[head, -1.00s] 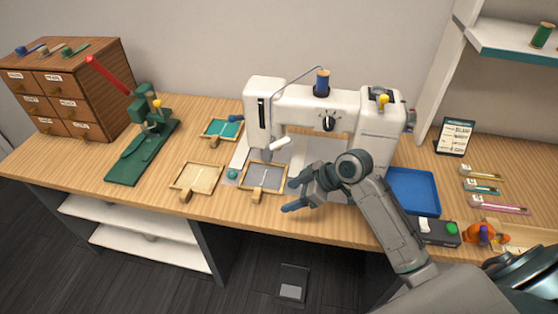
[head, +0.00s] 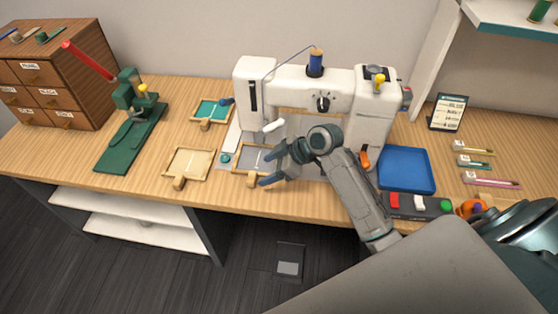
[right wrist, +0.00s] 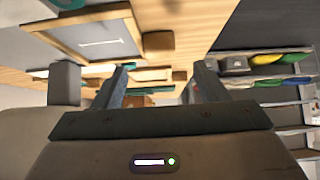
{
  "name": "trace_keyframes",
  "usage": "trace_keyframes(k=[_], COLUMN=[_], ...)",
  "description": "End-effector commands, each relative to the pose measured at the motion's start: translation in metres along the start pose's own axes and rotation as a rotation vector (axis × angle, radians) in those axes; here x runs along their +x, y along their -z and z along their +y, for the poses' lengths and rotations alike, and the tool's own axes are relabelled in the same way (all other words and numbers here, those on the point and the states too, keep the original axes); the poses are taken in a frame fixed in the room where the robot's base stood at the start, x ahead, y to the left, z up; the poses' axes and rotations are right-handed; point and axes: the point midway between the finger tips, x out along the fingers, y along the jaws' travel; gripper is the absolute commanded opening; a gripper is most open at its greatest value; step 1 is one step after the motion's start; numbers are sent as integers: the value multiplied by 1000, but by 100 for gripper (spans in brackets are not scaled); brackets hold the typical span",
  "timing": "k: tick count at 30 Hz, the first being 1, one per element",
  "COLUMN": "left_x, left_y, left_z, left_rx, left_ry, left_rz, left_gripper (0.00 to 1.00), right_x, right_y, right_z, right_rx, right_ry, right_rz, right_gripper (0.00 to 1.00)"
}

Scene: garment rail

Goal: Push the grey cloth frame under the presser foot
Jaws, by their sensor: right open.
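The grey cloth frame (head: 243,158) has a wooden rim and lies flat at the front of the white sewing machine (head: 347,105), below its needle head. In the right wrist view its grey cloth (right wrist: 92,42) and wooden handle (right wrist: 158,41) show at the top left. My right gripper (head: 268,169) is open, with its fingertips over or beside the frame's right part. It holds nothing. I cannot tell whether it touches the frame. The presser foot is too small to make out under the head. My left gripper is out of view.
A cream cloth frame (head: 190,163) and a teal cloth frame (head: 211,111) lie to the left. A green press (head: 130,135) stands farther left. A blue tray (head: 406,169) and a switch box (head: 418,207) lie right of my gripper. The table's front edge is close.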

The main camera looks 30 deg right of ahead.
Motion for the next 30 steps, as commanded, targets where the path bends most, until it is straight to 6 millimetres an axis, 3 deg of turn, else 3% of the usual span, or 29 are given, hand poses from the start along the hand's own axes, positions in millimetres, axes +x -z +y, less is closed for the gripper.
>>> trace_keyframes(k=[3, 10, 23, 30], left_x=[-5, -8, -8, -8], left_y=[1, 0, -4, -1], left_z=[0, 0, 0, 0], left_rx=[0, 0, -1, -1], left_ry=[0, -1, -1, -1], left_rz=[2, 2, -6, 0], left_gripper=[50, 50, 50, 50], right_x=[22, 52, 60, 60], right_y=[2, 2, 0, 0], right_z=[-1, 0, 0, 0], right_rx=[3, 0, -2, -1], right_ry=[4, 1, -1, 0], right_rz=[3, 2, 0, 0], right_gripper=[66, 66, 66, 21])
